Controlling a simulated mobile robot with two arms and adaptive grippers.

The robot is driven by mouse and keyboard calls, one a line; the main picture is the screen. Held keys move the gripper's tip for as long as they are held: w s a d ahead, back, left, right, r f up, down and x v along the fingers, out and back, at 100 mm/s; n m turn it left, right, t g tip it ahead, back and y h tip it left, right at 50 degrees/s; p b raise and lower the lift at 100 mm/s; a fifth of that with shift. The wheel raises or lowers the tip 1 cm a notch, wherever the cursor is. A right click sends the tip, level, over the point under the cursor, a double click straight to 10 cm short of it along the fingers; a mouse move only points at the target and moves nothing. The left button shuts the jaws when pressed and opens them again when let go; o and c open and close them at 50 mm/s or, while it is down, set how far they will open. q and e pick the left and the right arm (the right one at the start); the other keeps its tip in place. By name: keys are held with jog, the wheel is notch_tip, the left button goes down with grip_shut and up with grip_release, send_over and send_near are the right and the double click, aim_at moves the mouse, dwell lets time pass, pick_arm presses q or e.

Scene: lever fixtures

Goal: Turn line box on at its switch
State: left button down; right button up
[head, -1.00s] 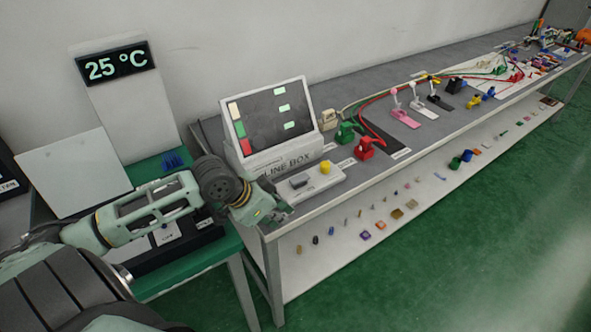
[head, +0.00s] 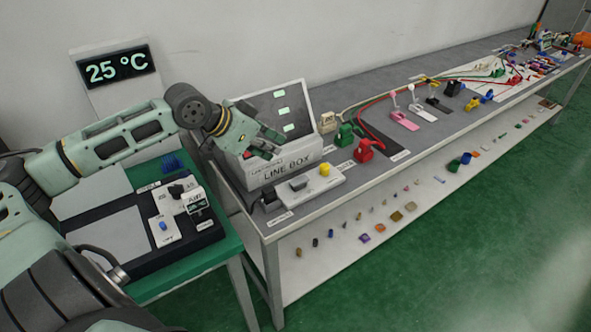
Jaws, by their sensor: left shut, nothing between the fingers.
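I cannot tell which way the rocker is set. My left gripper (head: 274,146) is shut and empty, in front of the screen and above and left of the switch plate. It hides the left part of the screen. My right gripper is out of view.
Red (head: 365,150) and green (head: 345,134) connectors with cables stand right of the box, then several small levers. A green table (head: 165,285) at left holds a black board with small switches. A temperature display (head: 116,68) reads 25 °C. A lower shelf holds small parts.

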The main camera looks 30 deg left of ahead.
pick_arm(q)
jog(key=p, duration=0.2)
send_over(298, 181)
jog(key=f, duration=0.7)
jog(key=shift+s, duration=0.35)
notch_tip(298, 181, down, 3)
jog(key=shift+s+r, duration=0.1)
jog(key=shift+r, duration=0.05)
jog(key=shift+a+f, duration=0.1)
jog(key=shift+f, duration=0.55)
jog(key=shift+s+a+f+p, duration=0.1)
jog(key=shift+s+f+p, duration=0.3)
jog(key=shift+p, duration=0.1)
jog(key=shift+w, duration=0.2)
jog(key=shift+w+d+r, duration=0.2)
jog(key=shift+w+d, duration=0.1)
jog(key=shift+w, duration=0.35)
